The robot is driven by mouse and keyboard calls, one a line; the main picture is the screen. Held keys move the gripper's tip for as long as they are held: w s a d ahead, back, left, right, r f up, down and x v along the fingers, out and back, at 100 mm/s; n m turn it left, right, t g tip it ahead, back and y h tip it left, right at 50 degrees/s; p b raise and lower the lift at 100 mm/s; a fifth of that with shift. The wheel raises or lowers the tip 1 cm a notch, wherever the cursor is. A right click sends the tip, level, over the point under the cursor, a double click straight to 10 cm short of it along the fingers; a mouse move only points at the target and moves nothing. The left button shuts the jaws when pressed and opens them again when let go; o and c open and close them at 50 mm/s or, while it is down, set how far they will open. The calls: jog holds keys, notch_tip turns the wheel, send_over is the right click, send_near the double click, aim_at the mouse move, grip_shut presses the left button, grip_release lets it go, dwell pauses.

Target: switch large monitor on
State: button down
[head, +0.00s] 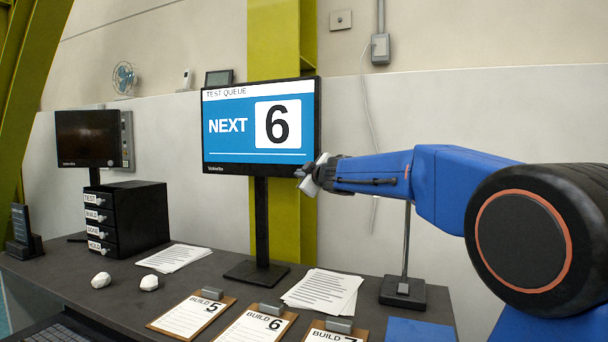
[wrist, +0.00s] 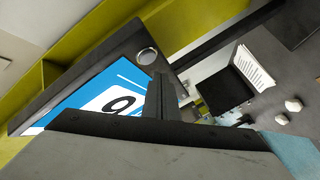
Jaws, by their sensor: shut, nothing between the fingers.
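The large monitor (head: 261,125) stands on a black stand at the back of the desk. Its screen is lit and reads "TEST QUEUE NEXT 6". My gripper (head: 308,176) is shut and empty at the monitor's lower right corner. In the wrist view the lit screen (wrist: 108,92) shows tilted behind my gripper (wrist: 160,88). A round silver button (wrist: 147,56) sits on the monitor's dark casing near the fingertips. I cannot tell whether the fingers touch the casing.
A smaller dark monitor (head: 88,138) stands at the left above a black drawer unit (head: 140,217). Several clipboards (head: 192,316), paper stacks (head: 322,291) and two white lumps (head: 149,283) lie on the desk. A thin stand (head: 404,290) rises below my arm.

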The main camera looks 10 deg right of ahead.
jog(key=s+a, duration=0.2)
jog(key=s, duration=0.1)
jog(key=shift+s+a, duration=0.25)
dwell(0.4)
